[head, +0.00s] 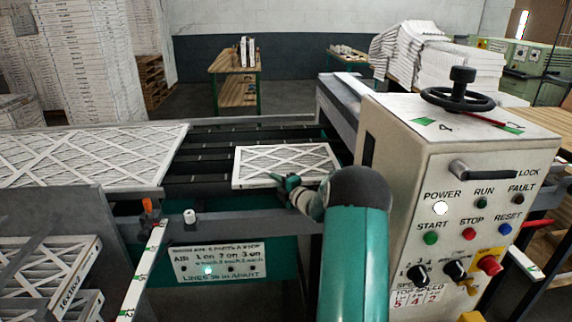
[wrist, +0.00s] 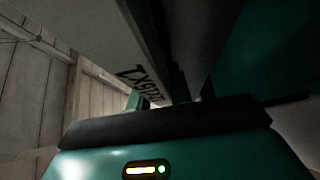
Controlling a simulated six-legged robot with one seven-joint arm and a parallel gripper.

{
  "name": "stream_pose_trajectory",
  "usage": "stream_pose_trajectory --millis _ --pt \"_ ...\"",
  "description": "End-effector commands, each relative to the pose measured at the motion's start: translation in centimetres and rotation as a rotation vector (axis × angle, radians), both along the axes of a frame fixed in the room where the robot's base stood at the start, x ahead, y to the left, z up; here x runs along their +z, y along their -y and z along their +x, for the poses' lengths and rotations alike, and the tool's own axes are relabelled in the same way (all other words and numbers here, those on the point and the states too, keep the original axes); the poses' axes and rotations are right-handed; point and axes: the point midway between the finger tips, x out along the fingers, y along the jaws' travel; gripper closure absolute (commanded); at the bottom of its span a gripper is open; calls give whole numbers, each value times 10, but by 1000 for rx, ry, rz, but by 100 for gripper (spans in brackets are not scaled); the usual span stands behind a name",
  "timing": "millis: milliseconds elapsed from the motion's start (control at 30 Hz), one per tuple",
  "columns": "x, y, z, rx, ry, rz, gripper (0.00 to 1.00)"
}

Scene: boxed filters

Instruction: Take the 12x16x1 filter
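A small white-framed filter (head: 286,163) with a criss-cross face lies flat on the dark slatted bed of the machine. In the wrist view a pale frame edge (wrist: 150,50) carries black lettering that is upside down and only partly legible; it seems to include an X and 1s. My gripper (head: 287,182) is at the near edge of this filter, close to or touching it. My arm covers part of the area to its right. In the wrist view a teal fingertip is beside the edge, but the gap between the fingers is hidden.
A larger filter (head: 85,155) lies on the left of the bed. A grey rail (head: 250,223) runs along the front of the bed. The control cabinet (head: 400,150) stands close on the right.

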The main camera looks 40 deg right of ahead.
Motion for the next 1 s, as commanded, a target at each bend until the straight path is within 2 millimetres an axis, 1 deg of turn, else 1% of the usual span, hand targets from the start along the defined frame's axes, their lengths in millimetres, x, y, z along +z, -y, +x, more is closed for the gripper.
stream_pose_trajectory --millis 33,100,400,567,667,767,1000 --pt "0 0 0 0 0 0 90" --pt "0 0 0 0 0 0 100" --pt "1 0 0 0 1 -1 100" --pt "10 0 0 1 2 -2 100" --pt "22 0 0 1 3 -4 100" --pt "39 0 0 0 4 -4 100" --pt "92 -1 0 0 3 -5 100"
